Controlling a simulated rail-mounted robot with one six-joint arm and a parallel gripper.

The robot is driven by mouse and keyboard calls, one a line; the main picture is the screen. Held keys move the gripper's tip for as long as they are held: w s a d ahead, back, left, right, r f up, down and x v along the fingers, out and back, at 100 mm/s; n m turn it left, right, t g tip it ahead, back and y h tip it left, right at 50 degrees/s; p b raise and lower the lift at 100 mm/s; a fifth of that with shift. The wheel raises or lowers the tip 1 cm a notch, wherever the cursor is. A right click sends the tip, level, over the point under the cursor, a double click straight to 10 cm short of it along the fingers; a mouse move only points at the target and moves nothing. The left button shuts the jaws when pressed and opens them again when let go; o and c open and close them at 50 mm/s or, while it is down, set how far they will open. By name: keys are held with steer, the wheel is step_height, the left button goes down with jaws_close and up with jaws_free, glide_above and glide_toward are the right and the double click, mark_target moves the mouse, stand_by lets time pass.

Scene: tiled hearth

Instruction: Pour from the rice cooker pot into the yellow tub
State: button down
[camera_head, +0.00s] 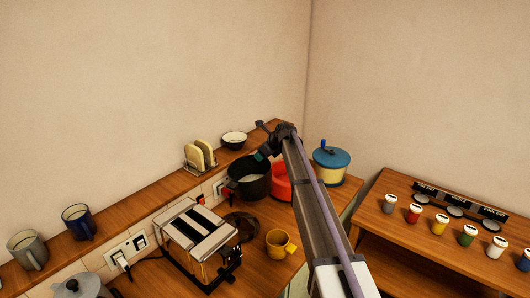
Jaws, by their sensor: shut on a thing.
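The dark pot (248,187), which I take as the rice cooker pot, is at the back of the counter and looks roughly upright, with pale contents showing inside. My gripper (262,156) is at its far right rim, shut on it; the arm hides part of the contact. A small yellow tub (277,246) with a handle-like part on its right stands nearer, in front and to the right of the pot, clear of it.
A red round vessel (281,183) stands close right of the pot, partly behind my arm. A toaster (201,228) and a dark round thing (243,225) are at the left. A blue-lidded pot (331,162) is right. A white bowl (234,140) sits on the ledge behind.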

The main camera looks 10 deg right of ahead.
steer(key=s+a+r+n+g+p, duration=0.2)
steer(key=s+a+n, duration=0.2)
steer(key=s+n, duration=0.4)
steer(key=s+a+r+n+g+p, duration=0.1)
steer(key=s+a+n+p, duration=0.4)
steer(key=s, duration=0.6)
steer(key=s+d+f+n+t+y+b, duration=0.2)
steer(key=s+f+n+t+y+b, duration=0.1)
steer(key=s+n+b, duration=0.7)
steer(key=shift+s+d+n+t, duration=0.25)
steer(key=shift+d+n+t, duration=0.15)
steer(key=shift+n, duration=0.2)
